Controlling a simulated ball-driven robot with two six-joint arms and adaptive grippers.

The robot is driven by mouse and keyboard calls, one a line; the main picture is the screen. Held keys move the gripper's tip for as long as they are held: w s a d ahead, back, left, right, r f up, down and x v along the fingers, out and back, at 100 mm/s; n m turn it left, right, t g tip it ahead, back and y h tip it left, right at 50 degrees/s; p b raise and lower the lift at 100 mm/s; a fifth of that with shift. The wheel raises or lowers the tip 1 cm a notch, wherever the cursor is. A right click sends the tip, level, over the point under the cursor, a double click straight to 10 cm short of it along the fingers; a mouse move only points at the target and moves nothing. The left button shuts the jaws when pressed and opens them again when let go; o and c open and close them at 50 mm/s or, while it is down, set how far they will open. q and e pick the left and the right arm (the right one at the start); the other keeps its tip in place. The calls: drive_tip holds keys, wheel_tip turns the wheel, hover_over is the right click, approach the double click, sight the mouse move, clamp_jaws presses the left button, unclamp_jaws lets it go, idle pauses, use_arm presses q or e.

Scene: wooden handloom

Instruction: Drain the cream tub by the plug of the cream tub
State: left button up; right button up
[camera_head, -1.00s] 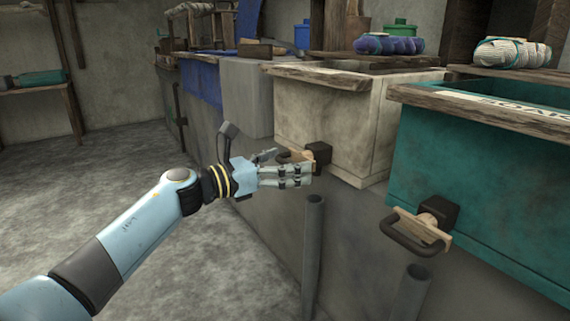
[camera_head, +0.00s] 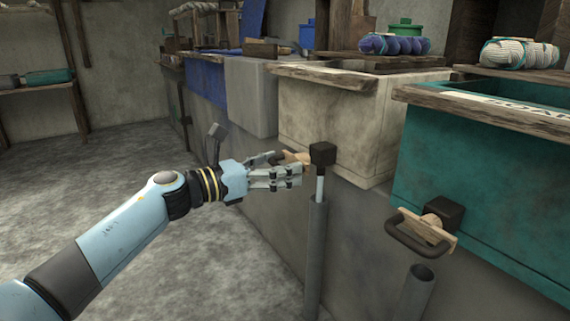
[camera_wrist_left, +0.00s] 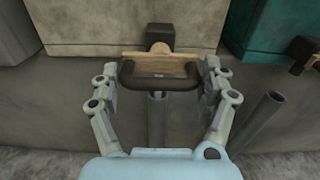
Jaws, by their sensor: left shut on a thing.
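The cream tub (camera_head: 340,120) stands mid-view, with a dark outlet block (camera_head: 322,153) low on its front. The plug of the cream tub (camera_head: 293,159), pale wood with a dark loop handle, is out to the left of the outlet. My left gripper (camera_head: 285,172) is shut on the plug by its handle. In the left wrist view the handle (camera_wrist_left: 160,82) lies between the fingers (camera_wrist_left: 160,88). A pale stream (camera_head: 320,188) falls from the outlet into the grey pipe (camera_head: 315,250) below. The tub's inside is hidden. My right gripper is out of view.
A teal tub (camera_head: 480,190) stands at right, its own handled plug (camera_head: 425,228) in place above another upright pipe (camera_head: 412,295). A yarn bundle (camera_head: 393,45) lies above the cream tub. The floor (camera_head: 90,190) at left is clear.

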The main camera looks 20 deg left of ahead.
use_arm(q)
drive_tip(key=o, duration=1.5)
drive_tip(key=shift+s+a, duration=0.1)
drive_tip(key=shift+s, duration=0.05)
drive_tip(key=v, duration=1.1)
drive_tip(key=shift+s+a, duration=0.2)
drive_tip(key=shift+s, duration=0.05)
